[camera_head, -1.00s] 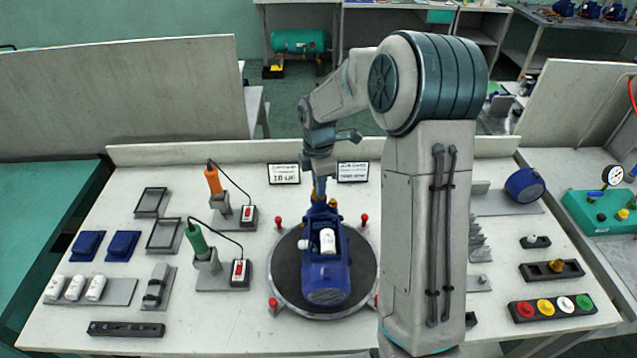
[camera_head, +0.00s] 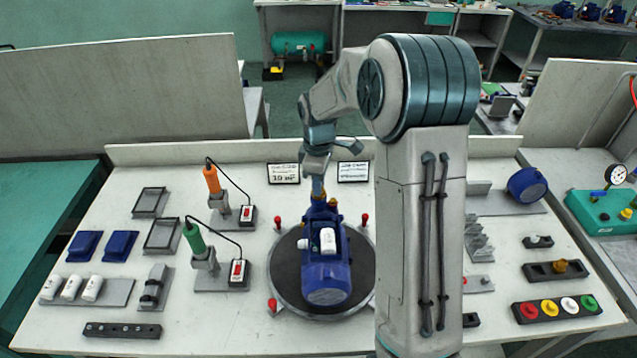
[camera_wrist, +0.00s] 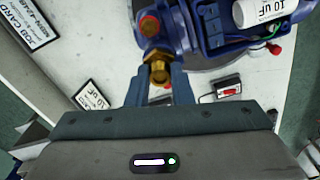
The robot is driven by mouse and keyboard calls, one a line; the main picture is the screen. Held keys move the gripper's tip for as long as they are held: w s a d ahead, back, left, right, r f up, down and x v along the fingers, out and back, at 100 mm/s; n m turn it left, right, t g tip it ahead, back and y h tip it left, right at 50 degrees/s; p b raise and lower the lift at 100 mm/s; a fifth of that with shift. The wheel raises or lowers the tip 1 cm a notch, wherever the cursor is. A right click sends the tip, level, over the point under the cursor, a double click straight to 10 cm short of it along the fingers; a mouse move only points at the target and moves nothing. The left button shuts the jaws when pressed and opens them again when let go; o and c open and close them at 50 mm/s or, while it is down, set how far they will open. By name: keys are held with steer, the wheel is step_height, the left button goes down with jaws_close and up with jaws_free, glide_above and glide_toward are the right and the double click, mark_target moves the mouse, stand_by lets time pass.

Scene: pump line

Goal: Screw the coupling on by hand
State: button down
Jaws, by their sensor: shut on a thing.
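The blue pump (camera_head: 327,272) lies on a round dark turntable (camera_head: 287,262) in the middle of the bench, with a white capacitor (camera_head: 327,241) in its open top box. The brass coupling (camera_wrist: 158,70) sits at the pump's end port in the wrist view, in line with it. My gripper (camera_wrist: 160,82) is shut on the coupling, one finger on each side. In the head view my gripper (camera_head: 318,190) is at the pump's far end. How deep the coupling sits on the port's thread cannot be seen.
Orange (camera_head: 212,180) and green (camera_head: 193,238) screwdrivers stand in holders left of the turntable. Red-knobbed posts (camera_head: 272,305) ring the turntable. Two cards (camera_head: 283,173) lie behind it. My arm hides part of the bench at the right.

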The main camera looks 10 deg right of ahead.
stand_by(0.3)
steer(key=m, duration=0.3)
steer(key=shift+m+b, duration=0.35)
steer(key=shift+m, duration=0.05)
steer(key=c, duration=1.3)
jaws_free()
steer(key=shift+c, duration=0.2)
steer(key=shift+n+p, duration=0.3)
steer(key=shift+n, duration=1.5)
